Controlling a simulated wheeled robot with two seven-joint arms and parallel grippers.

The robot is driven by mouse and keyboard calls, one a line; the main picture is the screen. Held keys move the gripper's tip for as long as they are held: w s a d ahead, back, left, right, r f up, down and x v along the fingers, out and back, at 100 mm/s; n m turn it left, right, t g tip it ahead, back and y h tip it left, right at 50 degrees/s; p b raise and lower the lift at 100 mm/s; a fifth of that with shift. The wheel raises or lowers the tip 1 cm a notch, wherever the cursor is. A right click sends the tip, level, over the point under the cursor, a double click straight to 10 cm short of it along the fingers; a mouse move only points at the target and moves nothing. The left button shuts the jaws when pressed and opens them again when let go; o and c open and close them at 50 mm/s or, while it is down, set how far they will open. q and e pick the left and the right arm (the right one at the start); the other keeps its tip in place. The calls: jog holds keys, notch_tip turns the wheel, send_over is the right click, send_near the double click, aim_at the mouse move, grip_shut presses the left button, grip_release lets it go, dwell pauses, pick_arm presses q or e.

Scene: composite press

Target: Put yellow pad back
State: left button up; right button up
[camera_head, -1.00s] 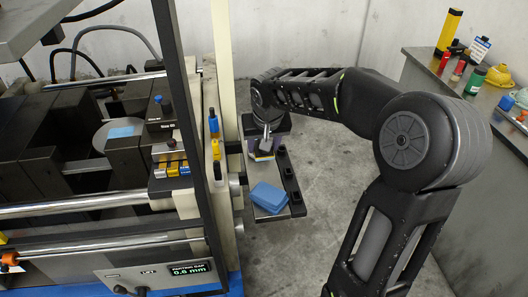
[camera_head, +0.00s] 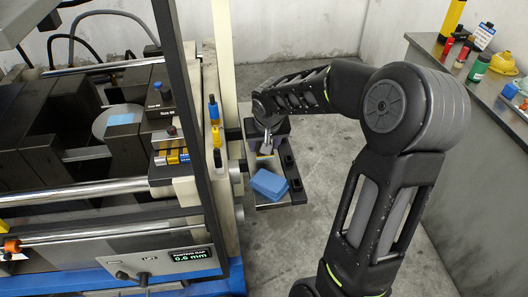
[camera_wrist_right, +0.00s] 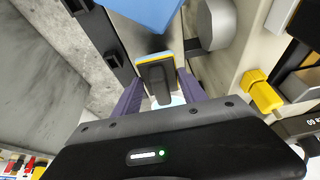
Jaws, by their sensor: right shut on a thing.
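My right gripper (camera_head: 266,146) is over the far part of the small side tray (camera_head: 279,199) on the press. In the right wrist view its two purple fingers (camera_wrist_right: 158,92) are shut on a dark-handled pad, the yellow pad (camera_wrist_right: 153,58), with a yellow layer and a thin blue edge. In the head view the pad is mostly hidden under the gripper. I cannot tell whether it touches the tray. A blue block (camera_head: 269,184) lies on the near part of the tray. My left gripper is not in view.
The press (camera_head: 110,200) stands close on the left, with a dark upright post (camera_head: 198,130) in front. Small yellow and blue blocks (camera_head: 172,157) sit on its ledge. A counter with bottles (camera_head: 477,68) is at the right. Bare floor lies between.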

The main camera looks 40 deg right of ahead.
jog(key=shift+f, duration=1.8)
jog(key=shift+f, duration=0.15)
jog(key=o, duration=1.4)
jog(key=shift+r, duration=0.3)
jog(key=v, duration=1.1)
jog(key=shift+s+a+r, duration=0.1)
jog(key=shift+s+r, duration=0.1)
jog(key=shift+r, duration=0.15)
